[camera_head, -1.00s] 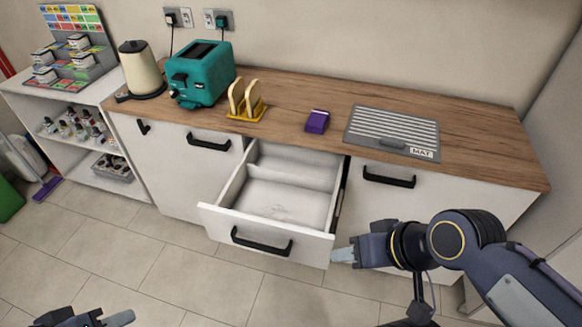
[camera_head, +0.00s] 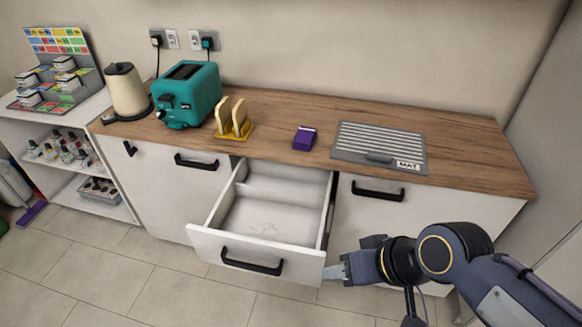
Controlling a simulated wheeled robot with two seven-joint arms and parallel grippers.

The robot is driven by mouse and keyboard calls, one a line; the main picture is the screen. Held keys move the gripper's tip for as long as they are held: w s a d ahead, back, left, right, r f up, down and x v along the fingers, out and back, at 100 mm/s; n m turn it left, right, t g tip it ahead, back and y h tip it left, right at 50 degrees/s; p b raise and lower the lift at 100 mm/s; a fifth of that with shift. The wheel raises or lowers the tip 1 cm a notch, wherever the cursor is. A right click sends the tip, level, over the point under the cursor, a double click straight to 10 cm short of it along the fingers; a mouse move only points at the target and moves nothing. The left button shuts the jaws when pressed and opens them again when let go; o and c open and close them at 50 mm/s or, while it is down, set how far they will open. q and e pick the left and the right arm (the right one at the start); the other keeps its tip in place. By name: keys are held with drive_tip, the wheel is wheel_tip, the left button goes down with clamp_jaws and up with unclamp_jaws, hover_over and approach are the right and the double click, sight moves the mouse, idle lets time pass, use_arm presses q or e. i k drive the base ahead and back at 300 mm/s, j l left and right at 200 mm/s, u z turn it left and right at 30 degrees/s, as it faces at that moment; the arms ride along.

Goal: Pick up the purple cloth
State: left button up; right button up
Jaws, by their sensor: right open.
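A small purple cloth (camera_head: 304,139), folded into a block with a pale mark on its top edge, lies on the wooden counter between the toast rack and the grey mat. My right gripper (camera_head: 335,272) is open and empty, low in front of the cabinets at the right corner of the open drawer's front. It is below the counter and well apart from the cloth. My left gripper is out of view.
A toast rack (camera_head: 236,134), teal toaster (camera_head: 187,95) and cream kettle (camera_head: 125,88) stand left on the counter (camera_head: 470,150). The grey mat (camera_head: 380,146) lies right of the cloth.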

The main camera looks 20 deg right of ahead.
sight(304, 140)
drive_tip(key=k, duration=0.3)
drive_tip(key=k+u, duration=0.1)
drive_tip(key=u, duration=0.35)
drive_tip(key=k+u, duration=0.15)
drive_tip(key=u, duration=0.25)
drive_tip(key=k+j+u, duration=0.1)
drive_tip(key=u, duration=0.35)
drive_tip(key=l+u, duration=0.15)
drive_tip(key=l, duration=0.55)
drive_tip(key=l+u, duration=0.1)
drive_tip(key=l, duration=0.65)
drive_tip(key=k+l+u, duration=0.15)
drive_tip(key=l, duration=1.4)
drive_tip(key=k, duration=0.05)
